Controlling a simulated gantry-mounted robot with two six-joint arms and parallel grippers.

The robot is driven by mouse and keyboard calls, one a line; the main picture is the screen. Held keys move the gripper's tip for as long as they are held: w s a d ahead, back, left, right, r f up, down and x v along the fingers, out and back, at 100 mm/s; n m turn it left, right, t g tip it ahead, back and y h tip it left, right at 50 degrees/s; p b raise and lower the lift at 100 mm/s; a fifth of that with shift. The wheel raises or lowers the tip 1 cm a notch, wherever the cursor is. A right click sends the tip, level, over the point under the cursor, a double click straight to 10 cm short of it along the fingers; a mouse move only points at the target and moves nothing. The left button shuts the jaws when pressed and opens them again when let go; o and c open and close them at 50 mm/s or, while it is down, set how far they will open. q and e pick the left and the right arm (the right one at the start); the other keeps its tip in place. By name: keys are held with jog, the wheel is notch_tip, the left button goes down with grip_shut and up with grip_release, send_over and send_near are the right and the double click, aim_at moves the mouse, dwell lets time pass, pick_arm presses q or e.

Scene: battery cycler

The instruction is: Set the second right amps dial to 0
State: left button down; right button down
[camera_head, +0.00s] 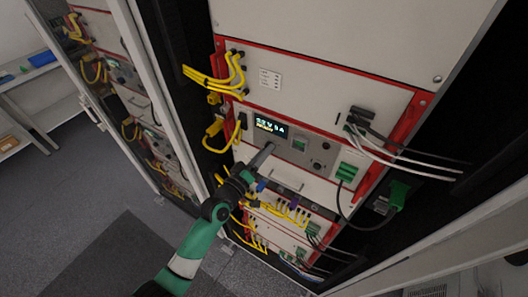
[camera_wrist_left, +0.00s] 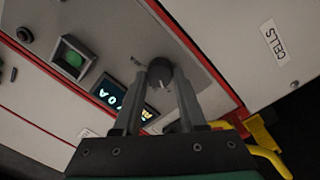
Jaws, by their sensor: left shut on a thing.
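My left gripper (camera_head: 264,155) reaches up from the bottom of the head view to the grey panel, just below the lit display (camera_head: 270,127). In the left wrist view, the gripper's two fingers (camera_wrist_left: 164,82) stand on either side of a dark round dial (camera_wrist_left: 159,70) and are shut on it. The display (camera_wrist_left: 110,93) shows beside the fingers there, partly hidden, and its digits are too small to read surely. In the head view the gripper hides the dial. My right gripper is not in view.
A green square button (camera_wrist_left: 73,58) lies beyond the display. Yellow cables (camera_head: 220,75) hang at the panel's left side. White and grey cables (camera_head: 395,150) run out at the right. A drawer handle (camera_head: 286,182) is below the gripper. An open cabinet door frame stands left.

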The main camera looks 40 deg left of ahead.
pick_arm(q)
jog(key=shift+c, duration=2.3)
grip_release()
jog(key=s+d, duration=0.2)
jog(key=s, duration=0.9)
jog(key=shift+s+f+b, duration=0.2)
jog(key=shift+b, duration=0.15)
jog(key=shift+d, duration=0.1)
